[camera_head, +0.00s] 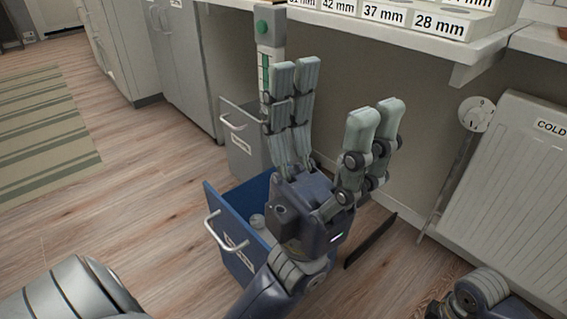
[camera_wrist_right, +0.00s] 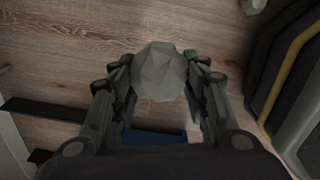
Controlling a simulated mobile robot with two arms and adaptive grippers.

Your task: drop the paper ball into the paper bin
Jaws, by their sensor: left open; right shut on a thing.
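The paper ball (camera_wrist_right: 160,72) is a pale grey, faceted lump in the right wrist view. My right gripper (camera_wrist_right: 159,80) is shut on it, with fingers on both sides. A blue open-topped bin (camera_head: 227,240) with a metal handle stands on the floor in the head view; its label is too small to read. A small pale lump (camera_head: 257,221) shows inside it. My left gripper (camera_head: 335,88) is open and empty, fingers up, and hides the bin's right part. A blue patch (camera_wrist_right: 155,145) shows below the ball in the right wrist view, partly hidden by my gripper.
A grey bin (camera_head: 243,150) with a handle stands behind the blue one. A shelf (camera_head: 400,38) with labelled boxes runs above. A white radiator (camera_head: 510,180) is at the right. A dark strip (camera_head: 370,240) lies right of my left gripper. Floor at the left is clear.

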